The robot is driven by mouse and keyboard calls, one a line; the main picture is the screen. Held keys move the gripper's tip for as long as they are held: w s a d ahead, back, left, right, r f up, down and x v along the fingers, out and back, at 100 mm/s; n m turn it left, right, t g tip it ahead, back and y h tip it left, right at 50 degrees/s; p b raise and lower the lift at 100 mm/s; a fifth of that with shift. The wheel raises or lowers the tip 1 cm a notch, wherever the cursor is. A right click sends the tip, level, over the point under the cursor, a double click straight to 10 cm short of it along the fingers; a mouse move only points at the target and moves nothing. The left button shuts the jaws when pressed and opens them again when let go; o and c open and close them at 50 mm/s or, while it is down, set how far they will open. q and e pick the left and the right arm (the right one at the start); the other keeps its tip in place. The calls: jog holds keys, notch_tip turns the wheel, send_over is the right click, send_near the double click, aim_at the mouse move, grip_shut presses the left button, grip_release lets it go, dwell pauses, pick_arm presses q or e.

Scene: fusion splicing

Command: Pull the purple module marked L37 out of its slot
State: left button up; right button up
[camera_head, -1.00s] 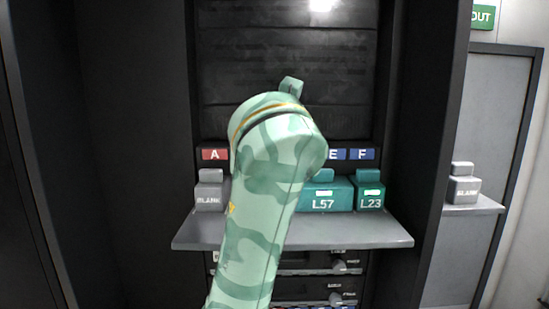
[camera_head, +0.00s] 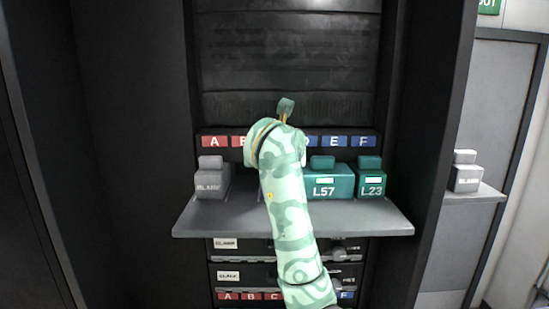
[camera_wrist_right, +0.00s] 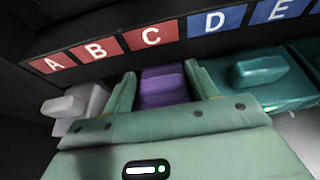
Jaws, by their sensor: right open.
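The purple module (camera_wrist_right: 163,85) sits under label C in the right wrist view. Its marking is hidden there by my gripper, and in the head view my own arm covers nearly all of it. My right gripper (camera_wrist_right: 160,73) is open, with one finger on each side of the purple module. I cannot tell whether the fingers touch it. My left gripper is not in view.
A grey BLANK module (camera_head: 212,183) stands at the left of the shelf (camera_head: 350,220). The teal L57 (camera_head: 325,182) and L23 (camera_head: 370,182) modules stand to the right. Another grey block (camera_head: 465,178) sits on a side shelf at far right.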

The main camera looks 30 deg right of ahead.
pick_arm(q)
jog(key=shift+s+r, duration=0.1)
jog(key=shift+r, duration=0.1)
pick_arm(e)
jog(key=shift+x, duration=0.9)
jog(key=c, duration=0.9)
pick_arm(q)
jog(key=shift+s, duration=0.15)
pick_arm(e)
jog(key=shift+a, duration=0.1)
